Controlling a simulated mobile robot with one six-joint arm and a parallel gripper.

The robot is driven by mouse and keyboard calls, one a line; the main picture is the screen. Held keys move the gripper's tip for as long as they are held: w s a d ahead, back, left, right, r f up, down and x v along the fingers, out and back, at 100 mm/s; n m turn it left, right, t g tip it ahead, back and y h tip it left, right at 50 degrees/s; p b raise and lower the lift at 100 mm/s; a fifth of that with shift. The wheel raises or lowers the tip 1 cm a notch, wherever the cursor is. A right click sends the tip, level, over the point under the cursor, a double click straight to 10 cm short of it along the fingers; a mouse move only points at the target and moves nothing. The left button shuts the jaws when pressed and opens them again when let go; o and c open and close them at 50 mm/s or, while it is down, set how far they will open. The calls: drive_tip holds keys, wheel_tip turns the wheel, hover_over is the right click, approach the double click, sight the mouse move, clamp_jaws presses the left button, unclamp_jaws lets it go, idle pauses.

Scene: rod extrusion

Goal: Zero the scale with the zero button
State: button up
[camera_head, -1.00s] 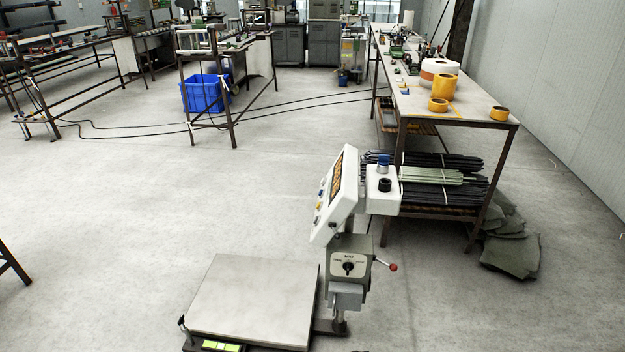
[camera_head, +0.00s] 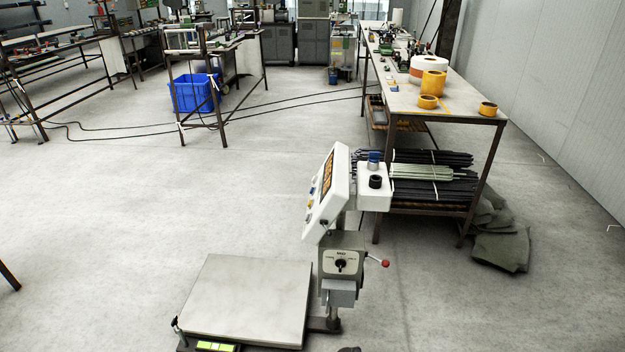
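The scale stands on the floor at the bottom centre, with a flat grey platform (camera_head: 247,300) and a post at its right. A white indicator head (camera_head: 328,192) sits on top of the post, its face turned to the left and seen at a steep angle. The face has an orange display and small coloured buttons below it; I cannot tell which is the zero button. A white box (camera_head: 374,195) with a blue and a black knob sits right of the head. A grey box with a dial (camera_head: 341,264) is lower on the post. My gripper is not in view.
A workbench (camera_head: 440,105) with tape rolls and bundled rods stands behind the scale at the right, with grey cloth (camera_head: 502,248) beside it. A blue bin (camera_head: 195,92) and cables lie further back. Floor left of the scale is clear. A small dark shape at the bottom edge is unclear.

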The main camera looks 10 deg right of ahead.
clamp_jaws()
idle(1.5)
